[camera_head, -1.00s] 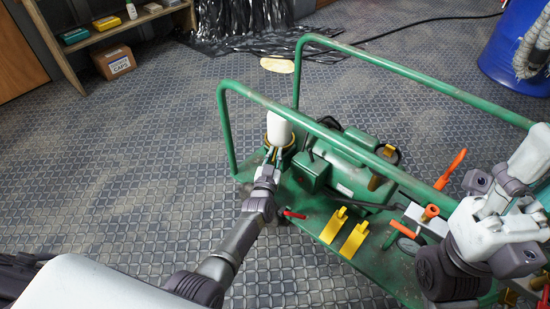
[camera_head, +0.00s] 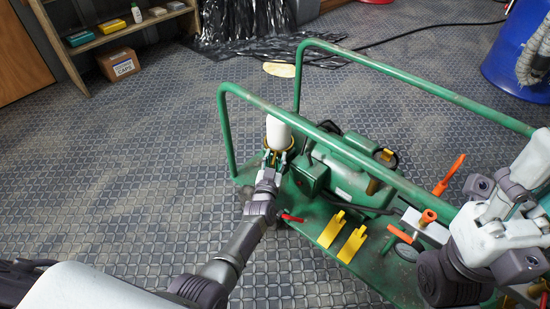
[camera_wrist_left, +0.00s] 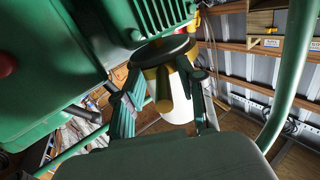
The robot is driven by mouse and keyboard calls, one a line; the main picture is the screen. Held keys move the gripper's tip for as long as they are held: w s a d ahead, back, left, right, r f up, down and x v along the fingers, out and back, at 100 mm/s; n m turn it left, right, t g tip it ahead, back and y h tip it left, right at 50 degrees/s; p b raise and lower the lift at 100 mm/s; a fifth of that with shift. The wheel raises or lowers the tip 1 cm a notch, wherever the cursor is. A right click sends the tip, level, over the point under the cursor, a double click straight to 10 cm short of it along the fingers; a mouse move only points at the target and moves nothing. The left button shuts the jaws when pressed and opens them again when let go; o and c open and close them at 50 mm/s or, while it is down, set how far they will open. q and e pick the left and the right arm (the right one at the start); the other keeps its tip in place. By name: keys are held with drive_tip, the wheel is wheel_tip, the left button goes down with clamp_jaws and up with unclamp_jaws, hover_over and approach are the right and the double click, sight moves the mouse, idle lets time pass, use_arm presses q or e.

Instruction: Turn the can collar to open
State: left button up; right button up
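The can (camera_head: 279,132) has a white body and stands at the left end of the green cart in the head view. In the left wrist view the white can (camera_wrist_left: 180,105) shows with its yellow collar (camera_wrist_left: 164,88) and a dark round part at one end. My left gripper (camera_head: 275,158) is at the can's near side. In the left wrist view its two fingers (camera_wrist_left: 165,85) are spread, one on each side of the collar. Whether they touch it is unclear. My right arm is at the right of the head view; its fingers cannot be made out.
The green cart (camera_head: 300,225) carries a green machine (camera_head: 345,172), yellow brackets (camera_head: 343,236) and orange-handled parts (camera_head: 448,175). Its green rail (camera_head: 330,132) runs close to the can. A blue drum (camera_head: 515,60) stands behind right. The floor at left is clear.

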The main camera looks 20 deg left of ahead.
use_arm(q)
drive_tip(key=s+d, duration=0.1)
drive_tip(key=s, duration=1.1)
drive_tip(key=shift+d, duration=0.1)
